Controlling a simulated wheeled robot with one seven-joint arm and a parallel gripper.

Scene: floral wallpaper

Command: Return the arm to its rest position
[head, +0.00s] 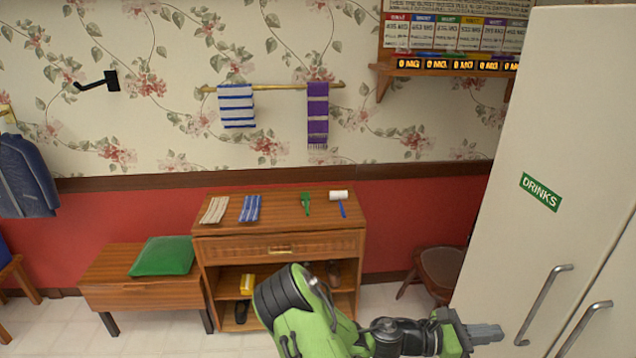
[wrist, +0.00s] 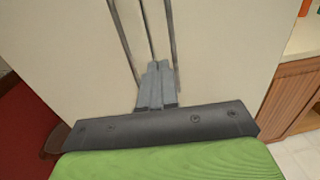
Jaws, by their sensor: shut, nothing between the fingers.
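My green arm reaches in from the bottom of the head view, bent toward the right. My gripper (head: 500,333) is shut and empty, pointing right toward the handles on the cream cabinet's doors. In the wrist view my gripper (wrist: 158,66) shows with its grey fingers together, in front of the cream cabinet (wrist: 215,50) and its two long handles. I cannot tell the exact gap between the fingertips and the handles.
The tall cabinet (head: 540,110) labelled DRINKS fills the right side. A wooden dresser (head: 280,245) with cloths and brushes stands behind my arm. A bench (head: 130,280) with a green cushion (head: 163,256) is left of it. A brown chair (head: 440,268) stands near the cabinet.

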